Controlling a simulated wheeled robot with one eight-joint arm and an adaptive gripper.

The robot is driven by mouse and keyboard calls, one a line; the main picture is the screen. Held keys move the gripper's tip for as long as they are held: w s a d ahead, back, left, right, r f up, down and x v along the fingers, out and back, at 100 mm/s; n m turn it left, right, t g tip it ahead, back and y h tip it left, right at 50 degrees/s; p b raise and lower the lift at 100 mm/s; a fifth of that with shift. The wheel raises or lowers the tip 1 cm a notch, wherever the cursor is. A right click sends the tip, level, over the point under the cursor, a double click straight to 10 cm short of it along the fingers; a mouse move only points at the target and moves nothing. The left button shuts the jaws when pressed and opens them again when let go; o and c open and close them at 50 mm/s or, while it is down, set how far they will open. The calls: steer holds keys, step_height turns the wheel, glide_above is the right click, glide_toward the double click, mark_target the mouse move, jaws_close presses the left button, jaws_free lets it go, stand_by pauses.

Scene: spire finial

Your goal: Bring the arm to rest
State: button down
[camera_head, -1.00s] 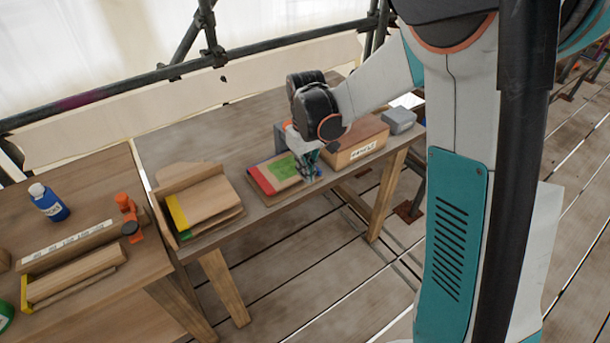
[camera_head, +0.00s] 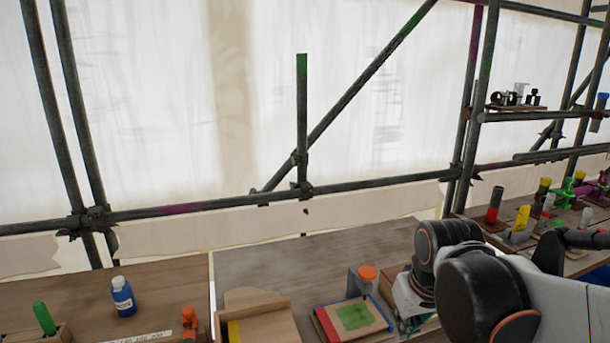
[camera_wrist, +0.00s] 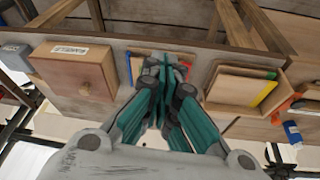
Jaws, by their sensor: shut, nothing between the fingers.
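My gripper (camera_wrist: 165,72) shows in the wrist view with its teal fingers together and nothing between them. In the head view my arm comes in from the right and my wrist hides most of the gripper. I cannot tell the exact gap between the fingertips and the bench.
A wooden box with a label (camera_wrist: 72,72) and a wooden tray with a yellow edge (camera_wrist: 240,88) flank the gripper. A blue bottle (camera_head: 123,297) stands at the left. Scaffold tubes (camera_head: 260,195) run behind the bench. Several small items stand at the right.

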steer(key=s+r+m+t, duration=0.1)
steer(key=s+r+t, duration=0.1)
steer(key=s, duration=0.8)
steer(key=shift+s+d+m+t, duration=0.3)
steer(key=shift+d+t, duration=0.15)
steer(key=shift+t, duration=0.25)
